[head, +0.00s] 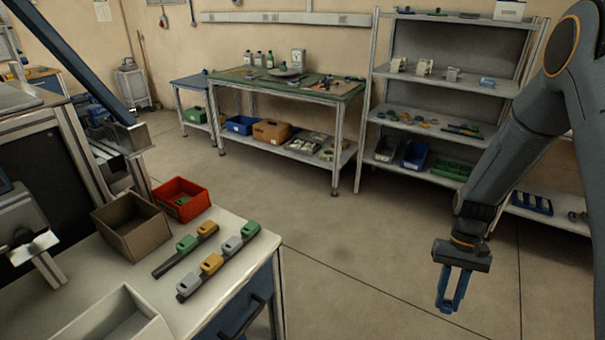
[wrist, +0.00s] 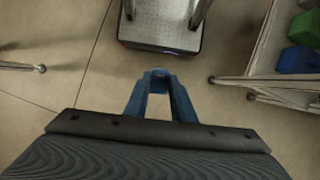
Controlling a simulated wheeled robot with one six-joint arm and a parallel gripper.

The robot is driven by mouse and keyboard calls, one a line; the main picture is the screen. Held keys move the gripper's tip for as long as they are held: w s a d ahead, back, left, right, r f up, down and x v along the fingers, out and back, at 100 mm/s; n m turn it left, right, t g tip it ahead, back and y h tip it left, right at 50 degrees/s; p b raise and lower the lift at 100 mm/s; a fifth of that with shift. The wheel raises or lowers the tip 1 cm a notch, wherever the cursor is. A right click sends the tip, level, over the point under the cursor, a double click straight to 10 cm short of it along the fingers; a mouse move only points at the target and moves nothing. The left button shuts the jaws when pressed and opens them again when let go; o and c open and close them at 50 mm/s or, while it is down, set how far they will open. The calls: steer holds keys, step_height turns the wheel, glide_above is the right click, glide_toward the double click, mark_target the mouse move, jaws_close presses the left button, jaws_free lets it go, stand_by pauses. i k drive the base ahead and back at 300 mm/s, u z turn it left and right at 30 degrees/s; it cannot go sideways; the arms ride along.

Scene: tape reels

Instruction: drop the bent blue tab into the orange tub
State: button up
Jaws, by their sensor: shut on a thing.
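My gripper (head: 452,298) hangs at the right over open floor, pointing down, well away from the bench. Its two blue fingers also show in the wrist view (wrist: 158,90), closed in on a small dark blue piece (wrist: 158,82) between their tips. I take this piece to be the bent blue tab; its bend cannot be made out, and the fingers partly hide it. The orange-red tub (head: 199,203) stands on the white bench at the left, far from my gripper. A small green piece lies inside the tub.
A brown box (head: 139,245) stands beside the tub, and a white tray (head: 75,332) is at the bench's near edge. Two dark rails (head: 184,251) hold green, yellow and grey pieces. A metal shelf unit (head: 368,110) stands behind. Open floor lies between bench and gripper.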

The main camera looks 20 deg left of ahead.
mark_target(188, 199)
steer(key=i, duration=3.05)
steer(key=u, duration=4.05)
